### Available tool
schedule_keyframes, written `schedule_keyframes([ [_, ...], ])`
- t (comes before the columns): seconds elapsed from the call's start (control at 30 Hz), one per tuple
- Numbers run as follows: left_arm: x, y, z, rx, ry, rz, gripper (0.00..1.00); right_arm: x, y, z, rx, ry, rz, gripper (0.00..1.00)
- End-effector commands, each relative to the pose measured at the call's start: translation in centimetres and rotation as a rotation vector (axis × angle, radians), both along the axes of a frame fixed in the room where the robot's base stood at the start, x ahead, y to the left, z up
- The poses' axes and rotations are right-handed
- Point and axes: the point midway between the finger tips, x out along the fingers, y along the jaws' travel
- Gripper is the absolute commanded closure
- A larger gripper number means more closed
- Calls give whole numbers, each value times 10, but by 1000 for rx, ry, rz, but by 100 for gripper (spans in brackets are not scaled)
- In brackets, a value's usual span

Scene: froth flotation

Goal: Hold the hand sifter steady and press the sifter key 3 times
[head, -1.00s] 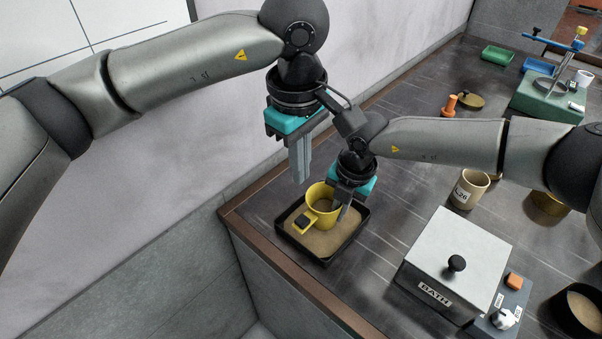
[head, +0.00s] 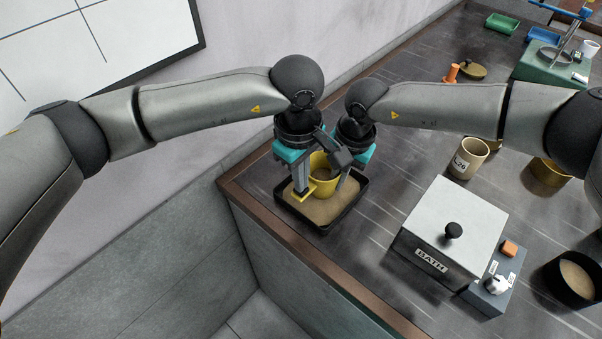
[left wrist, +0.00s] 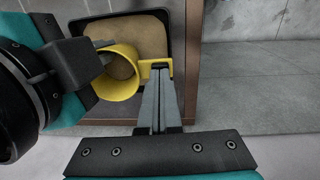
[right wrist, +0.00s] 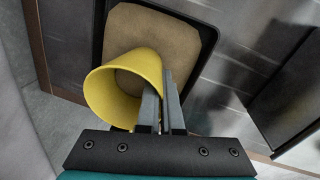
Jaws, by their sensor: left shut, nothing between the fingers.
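The yellow hand sifter (head: 322,182) stands over the black sand tray (head: 329,229) at the bench's corner. My right gripper (head: 342,186) is closed on the cup's wall; in the right wrist view the sifter (right wrist: 120,85) has its wall between the fingers (right wrist: 164,85). My left gripper (head: 299,190) is shut and empty, pointing down onto the sifter's yellow side tab. In the left wrist view the fingertips (left wrist: 160,70) are at this tab (left wrist: 146,66) and hide the dark key. I cannot tell whether the key is pressed down.
A white BATH box (head: 455,225) with a black knob stands to the right, its control unit (head: 492,288) beside it. A beige mug (head: 467,158) and a dark bowl (head: 573,281) stand farther right. My two wrists are very close together above the tray.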

Motion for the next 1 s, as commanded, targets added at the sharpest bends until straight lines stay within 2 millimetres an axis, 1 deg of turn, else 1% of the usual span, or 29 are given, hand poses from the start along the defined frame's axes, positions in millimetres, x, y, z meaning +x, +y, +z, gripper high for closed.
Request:
schedule_keyframes([
  [0.03, 0, 0, 0, 0, 0, 0, 100, -3, -3, -5, -11, 9, 1, 100],
  [0.13, 0, 0, -4, 1, 1, 0, 100, -3, -3, -5, -11, 9, 1, 100],
  [0.3, 1, 0, -22, 1, 0, 1, 100, -3, -3, -5, -10, 9, 2, 100],
  [0.63, 0, 1, -22, 4, 4, 1, 100, -3, -2, -5, -8, 9, 2, 100],
  [0.77, -1, 1, -10, 3, 3, 0, 100, -3, -2, -5, -7, 8, 1, 100],
  [0.87, -1, 1, 9, 1, -3, 1, 100, -3, -2, -5, -8, 8, 1, 100],
  [1.0, -3, 0, 45, -1, -10, 0, 100, -3, -2, -5, -8, 7, 0, 100],
])
